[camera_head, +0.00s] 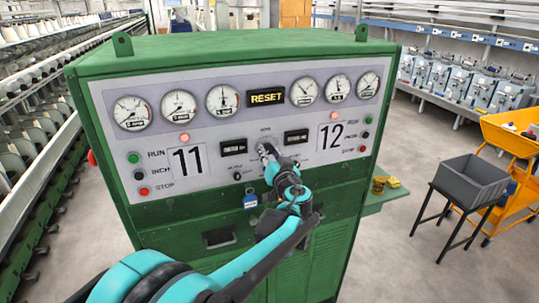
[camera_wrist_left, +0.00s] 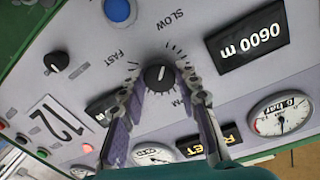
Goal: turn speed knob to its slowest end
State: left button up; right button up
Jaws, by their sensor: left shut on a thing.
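The speed knob (camera_wrist_left: 159,78) is a round black knob with a pale mark, on the light grey panel of the green cabinet (camera_head: 236,46). In the left wrist view its scale ticks run around it, with the words SLOW and FAST printed nearby. I cannot tell exactly where its mark points. My left gripper (camera_wrist_left: 158,74) has one finger on each side of the knob and is shut on it. In the head view my left gripper (camera_head: 266,150) covers most of the knob. My right gripper is not in view.
Round gauges and a RESET sign (camera_head: 267,97) line the panel top. A small black knob (camera_wrist_left: 57,61) and a blue round part (camera_wrist_left: 119,11) are near the speed knob.

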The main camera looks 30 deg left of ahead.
pick_arm(q)
jog(key=shift+n, duration=0.3)
jog(key=o, duration=1.2)
jog(key=shift+a, duration=0.1)
jog(key=shift+c, duration=0.2)
jog(key=v, duration=1.2)
jog(key=shift+f, duration=0.15)
